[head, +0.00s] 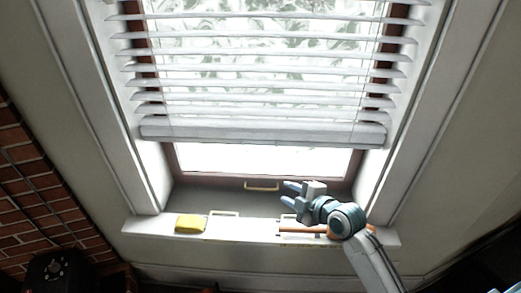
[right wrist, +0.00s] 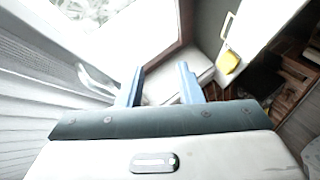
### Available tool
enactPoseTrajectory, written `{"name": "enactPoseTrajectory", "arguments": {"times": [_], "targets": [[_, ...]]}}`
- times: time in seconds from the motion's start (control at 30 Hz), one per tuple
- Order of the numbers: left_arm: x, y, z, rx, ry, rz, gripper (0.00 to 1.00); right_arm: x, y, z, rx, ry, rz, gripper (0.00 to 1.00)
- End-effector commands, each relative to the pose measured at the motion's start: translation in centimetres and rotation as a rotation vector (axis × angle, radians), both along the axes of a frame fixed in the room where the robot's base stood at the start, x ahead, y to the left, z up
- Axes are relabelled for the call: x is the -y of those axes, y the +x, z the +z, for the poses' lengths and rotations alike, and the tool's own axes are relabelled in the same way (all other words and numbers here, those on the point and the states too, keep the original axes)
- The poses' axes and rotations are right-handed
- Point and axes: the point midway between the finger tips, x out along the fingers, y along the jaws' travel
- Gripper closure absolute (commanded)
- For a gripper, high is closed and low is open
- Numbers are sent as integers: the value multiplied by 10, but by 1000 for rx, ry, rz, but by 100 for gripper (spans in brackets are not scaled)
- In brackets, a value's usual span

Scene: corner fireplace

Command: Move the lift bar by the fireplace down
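A window blind hangs in front of the window, with its thick white bottom rail (head: 262,132) level above the lower sash. A small brass-coloured bar handle (head: 262,187) is on the lower window frame; I cannot tell which bar is the lift bar. My right gripper (head: 286,194) is open and empty, just right of and slightly below the brass handle, seemingly apart from it. In the right wrist view the two blue fingers of this gripper (right wrist: 160,82) are spread with nothing between them. My left gripper is not in view.
A yellow cloth or sponge (head: 190,223) lies on the white sill (head: 150,227). A pale bar handle (head: 222,213) is beside it. An orange-brown rod (head: 300,229) lies near my right arm. A brick wall (head: 35,190) is at left, with a dark object (head: 58,272) below.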

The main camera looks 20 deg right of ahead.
Motion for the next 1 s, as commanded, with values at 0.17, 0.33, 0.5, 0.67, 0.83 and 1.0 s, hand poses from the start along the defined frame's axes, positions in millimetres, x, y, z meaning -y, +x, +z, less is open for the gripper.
{"name": "enactPoseTrajectory", "arguments": {"times": [0.17,0.33,0.5,0.67,0.83,1.0], "targets": [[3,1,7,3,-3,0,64,-9,14,77,233,-137,113,68],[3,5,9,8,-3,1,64,-14,19,99,312,-184,145,68],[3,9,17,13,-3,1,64,-21,35,99,314,-184,144,68],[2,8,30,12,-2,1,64,-34,62,96,314,-182,143,68],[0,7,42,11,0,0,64,-48,89,90,311,-184,145,68],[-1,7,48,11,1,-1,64,-56,106,85,311,-186,144,68]]}}
